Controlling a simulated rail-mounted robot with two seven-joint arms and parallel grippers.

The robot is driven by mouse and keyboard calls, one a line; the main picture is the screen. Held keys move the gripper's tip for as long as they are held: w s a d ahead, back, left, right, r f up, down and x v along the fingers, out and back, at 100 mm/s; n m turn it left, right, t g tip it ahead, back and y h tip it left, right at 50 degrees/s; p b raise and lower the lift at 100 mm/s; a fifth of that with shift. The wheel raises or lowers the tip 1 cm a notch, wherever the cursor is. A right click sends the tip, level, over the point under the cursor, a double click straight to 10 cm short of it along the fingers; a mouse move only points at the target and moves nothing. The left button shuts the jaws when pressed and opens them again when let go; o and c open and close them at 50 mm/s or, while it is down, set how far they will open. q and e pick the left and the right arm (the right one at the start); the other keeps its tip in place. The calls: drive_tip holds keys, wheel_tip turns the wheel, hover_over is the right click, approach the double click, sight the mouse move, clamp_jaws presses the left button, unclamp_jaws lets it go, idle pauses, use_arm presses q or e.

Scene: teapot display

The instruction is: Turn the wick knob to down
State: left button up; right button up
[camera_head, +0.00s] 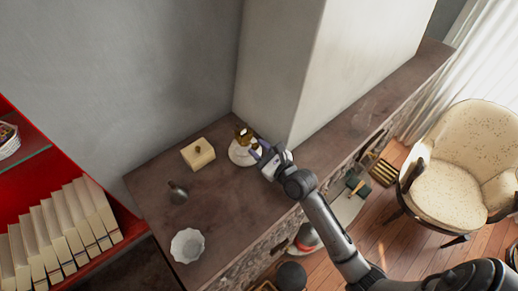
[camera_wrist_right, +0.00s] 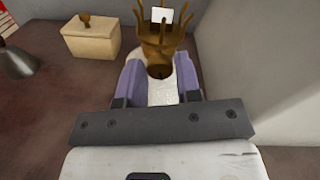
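The lamp (camera_head: 243,152) has a white rounded base and a brass burner on top. It stands on the dark mantel near the white chimney column. In the right wrist view its brass crown-like burner (camera_wrist_right: 162,34) is at top centre, with a small round brass part (camera_wrist_right: 159,72), possibly the wick knob, below it. My right gripper (camera_head: 256,149) is at the lamp's right side. In the wrist view its purple fingers (camera_wrist_right: 159,75) are apart, one each side of the brass part. Whether they touch it I cannot tell. My left gripper is not in view.
A cream lidded box (camera_head: 198,154), a dark grey conical object (camera_head: 177,192) and a white fluted bowl (camera_head: 187,245) stand left of the lamp on the mantel (camera_head: 225,215). The chimney column (camera_head: 285,60) rises close behind. A red bookshelf (camera_head: 55,160) is at left.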

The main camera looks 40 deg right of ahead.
drive_tip(key=c, duration=0.5)
drive_tip(key=shift+r+n+p, duration=0.1)
drive_tip(key=shift+n+p, duration=1.15)
drive_tip(key=shift+n, duration=0.45)
drive_tip(key=shift+n+p, duration=0.7)
drive_tip(key=shift+n, duration=1.2)
drive_tip(key=o, duration=0.8)
drive_tip(key=shift+o, duration=0.7)
